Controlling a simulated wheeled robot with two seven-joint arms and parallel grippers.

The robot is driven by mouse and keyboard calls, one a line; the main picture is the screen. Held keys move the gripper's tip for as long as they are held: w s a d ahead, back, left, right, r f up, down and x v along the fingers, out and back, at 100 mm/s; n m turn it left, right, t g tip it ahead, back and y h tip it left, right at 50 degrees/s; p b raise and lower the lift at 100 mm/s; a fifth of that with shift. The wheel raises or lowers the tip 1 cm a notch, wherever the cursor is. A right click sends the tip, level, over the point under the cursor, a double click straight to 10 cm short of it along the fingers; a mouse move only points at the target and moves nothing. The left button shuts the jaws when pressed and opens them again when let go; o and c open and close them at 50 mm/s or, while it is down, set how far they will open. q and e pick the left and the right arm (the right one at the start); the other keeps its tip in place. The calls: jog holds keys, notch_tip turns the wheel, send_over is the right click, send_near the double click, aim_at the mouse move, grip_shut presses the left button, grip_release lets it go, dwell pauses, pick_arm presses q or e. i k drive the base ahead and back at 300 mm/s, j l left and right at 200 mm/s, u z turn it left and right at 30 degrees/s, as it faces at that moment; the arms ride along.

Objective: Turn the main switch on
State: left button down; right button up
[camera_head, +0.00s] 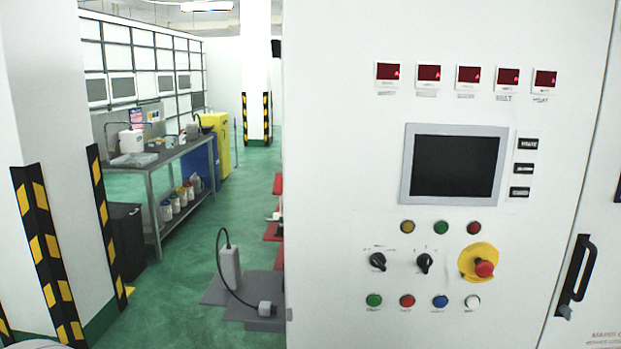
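A large white control cabinet (340,200) fills the right half of the view. Two black rotary switches sit on it below the dark screen: a left one (378,262) and a right one (424,263). Small labels above them are too blurred to read, so I cannot tell which is the main switch. Both knobs appear tilted. A red emergency stop button (484,268) on a yellow plate is to their right. Neither of my grippers is in view.
The cabinet also has several red displays (467,75), a screen (454,166), lamps, coloured buttons (407,300) and a black door handle (577,270). To the left are a striped pillar (45,250), a workbench (165,153) and open green floor (185,285).

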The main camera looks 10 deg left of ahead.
aim_at(278, 188)
jog(key=j, duration=0.6)
jog(key=k+j+z, duration=0.1)
jog(key=j, duration=1.15)
jog(key=k+z, duration=0.05)
